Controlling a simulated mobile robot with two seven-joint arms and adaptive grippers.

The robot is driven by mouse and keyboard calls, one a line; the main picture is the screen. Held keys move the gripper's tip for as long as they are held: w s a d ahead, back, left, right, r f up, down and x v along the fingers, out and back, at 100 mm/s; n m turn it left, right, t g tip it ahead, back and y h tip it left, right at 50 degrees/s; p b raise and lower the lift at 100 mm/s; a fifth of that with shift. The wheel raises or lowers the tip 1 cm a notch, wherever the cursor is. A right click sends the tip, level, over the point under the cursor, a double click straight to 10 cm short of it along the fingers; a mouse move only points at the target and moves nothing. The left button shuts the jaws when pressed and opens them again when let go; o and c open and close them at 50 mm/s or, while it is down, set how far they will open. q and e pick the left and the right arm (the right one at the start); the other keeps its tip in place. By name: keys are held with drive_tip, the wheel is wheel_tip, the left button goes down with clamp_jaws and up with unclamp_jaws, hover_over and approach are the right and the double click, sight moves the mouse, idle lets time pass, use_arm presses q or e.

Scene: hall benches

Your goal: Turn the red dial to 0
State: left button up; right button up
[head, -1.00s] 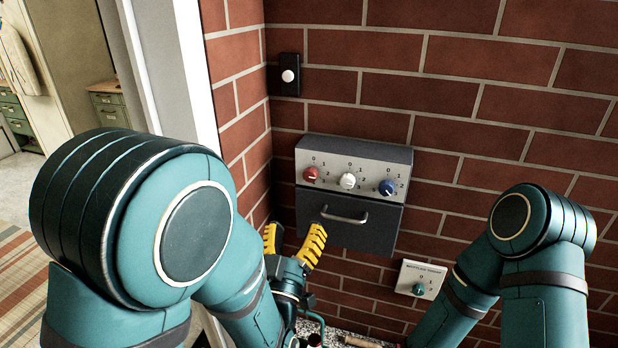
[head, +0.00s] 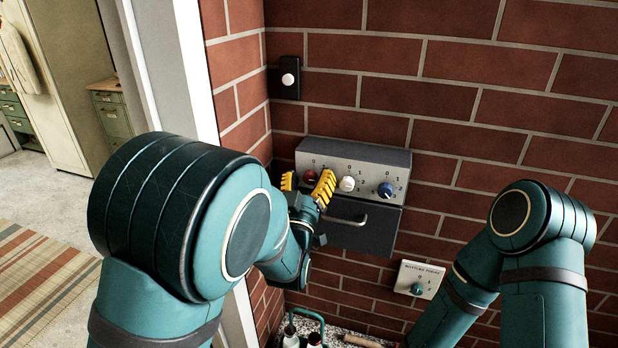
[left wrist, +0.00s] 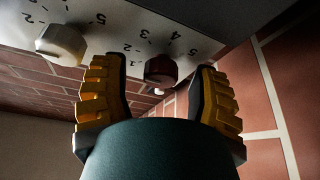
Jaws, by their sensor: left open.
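The red dial (head: 309,177) is the leftmost of three knobs on the grey panel (head: 362,153) of a wall box. My left gripper (head: 307,184) is open in front of it, and its yellow fingers partly cover the dial and its scale. In the left wrist view, the red dial (left wrist: 161,70) sits between the two open fingers (left wrist: 165,88), with no clear contact. Where its pointer stands is too dark to tell. The white dial (head: 347,184) and blue dial (head: 386,189) are to its right. My right gripper is not in view.
A dark drawer front with a handle (head: 346,219) is below the panel. A black plate with a white button (head: 289,79) is above left. A white plate with a green knob (head: 417,289) is below right. Bottles (head: 314,340) stand on the bench below.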

use_arm(q)
drive_tip(key=shift+c, duration=0.4)
clamp_jaws()
